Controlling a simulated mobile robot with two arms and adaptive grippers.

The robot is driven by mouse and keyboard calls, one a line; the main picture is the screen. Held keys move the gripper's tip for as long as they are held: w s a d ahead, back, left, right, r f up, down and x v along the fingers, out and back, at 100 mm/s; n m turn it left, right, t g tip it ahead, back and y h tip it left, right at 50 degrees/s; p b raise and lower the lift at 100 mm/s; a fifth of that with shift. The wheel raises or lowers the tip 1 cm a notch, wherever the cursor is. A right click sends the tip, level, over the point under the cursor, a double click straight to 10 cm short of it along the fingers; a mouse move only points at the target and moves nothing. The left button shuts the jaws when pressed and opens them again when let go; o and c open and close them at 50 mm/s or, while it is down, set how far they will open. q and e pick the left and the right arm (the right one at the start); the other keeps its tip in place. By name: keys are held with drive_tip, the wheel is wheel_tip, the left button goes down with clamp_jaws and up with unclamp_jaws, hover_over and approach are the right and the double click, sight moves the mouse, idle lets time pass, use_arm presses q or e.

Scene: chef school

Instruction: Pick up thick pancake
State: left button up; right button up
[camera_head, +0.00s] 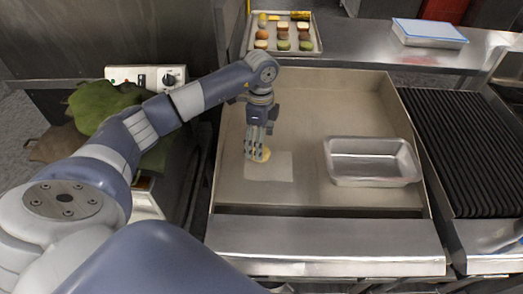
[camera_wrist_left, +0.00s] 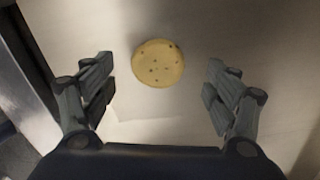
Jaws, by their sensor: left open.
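The thick pancake (camera_wrist_left: 158,63) is round and yellow with small dark spots. It lies flat on the griddle surface (camera_head: 320,104). In the head view the pancake (camera_head: 265,155) is partly hidden behind my left gripper (camera_head: 255,152). In the left wrist view my left gripper (camera_wrist_left: 158,85) is open, with a finger on each side and the pancake between and slightly beyond the fingertips. The fingers do not touch it. My right gripper is not in view.
A metal pan (camera_head: 372,178) stands on the griddle's right side. A pale square sheet (camera_head: 278,167) lies by the pancake. A tray (camera_head: 312,32) with several small round foods is at the back. A black ribbed grill (camera_head: 468,150) is at right, green cloth (camera_head: 100,105) at left.

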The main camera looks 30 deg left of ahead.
use_arm(q)
drive_tip(key=shift+f, duration=1.6)
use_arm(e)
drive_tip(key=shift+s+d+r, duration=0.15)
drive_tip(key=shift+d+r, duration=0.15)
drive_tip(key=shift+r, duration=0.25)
use_arm(q)
drive_tip(key=shift+d, duration=0.1)
drive_tip(key=shift+c, duration=0.6)
drive_tip(key=c, duration=1)
drive_tip(key=shift+r, duration=0.1)
